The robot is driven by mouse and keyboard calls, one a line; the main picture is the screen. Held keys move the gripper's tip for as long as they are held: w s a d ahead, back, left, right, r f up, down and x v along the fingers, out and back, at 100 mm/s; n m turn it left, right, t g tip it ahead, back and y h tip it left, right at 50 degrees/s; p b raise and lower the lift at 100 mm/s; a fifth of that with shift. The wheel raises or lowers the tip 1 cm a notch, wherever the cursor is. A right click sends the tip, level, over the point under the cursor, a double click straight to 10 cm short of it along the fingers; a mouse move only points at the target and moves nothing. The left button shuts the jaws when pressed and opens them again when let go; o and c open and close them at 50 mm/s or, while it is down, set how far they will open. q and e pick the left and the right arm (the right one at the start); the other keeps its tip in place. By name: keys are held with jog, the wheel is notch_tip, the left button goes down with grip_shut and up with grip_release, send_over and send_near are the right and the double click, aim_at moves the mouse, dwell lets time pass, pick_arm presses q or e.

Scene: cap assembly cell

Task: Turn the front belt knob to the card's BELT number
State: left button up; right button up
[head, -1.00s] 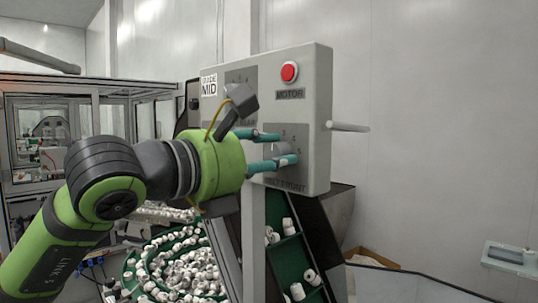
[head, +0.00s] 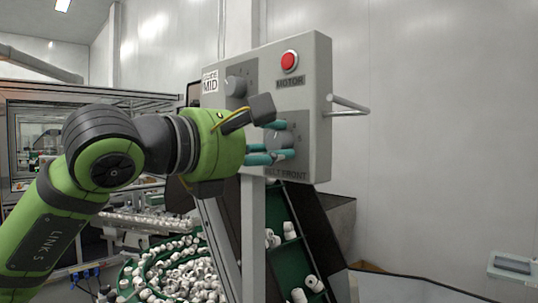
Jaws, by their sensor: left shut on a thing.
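A grey control box (head: 318,110) stands upright on a post, with a dark plate labelled BELT FRONT (head: 285,174) at its lower part. The grey front belt knob (head: 281,139) shows partly between the teal fingers of my left gripper (head: 279,142). The gripper is shut on this knob from the left. The fingers hide much of the knob and its dial, so I cannot read its setting. No card with a BELT number can be made out. My right gripper is not in view.
A red MOTOR button (head: 289,61) sits above, and another knob (head: 237,86) is at the upper left beside a GUIDE MID label (head: 210,81). A bar handle (head: 348,106) sticks out on the right. White caps (head: 185,270) fill a green feeder below.

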pick_arm(q)
jog(key=shift+f+m+b, duration=0.1)
jog(key=shift+m+b, duration=0.25)
jog(key=shift+m, duration=0.65)
jog(key=o, duration=1.1)
jog(key=shift+w, duration=0.1)
jog(key=shift+o, duration=0.2)
jog(key=v, duration=1.2)
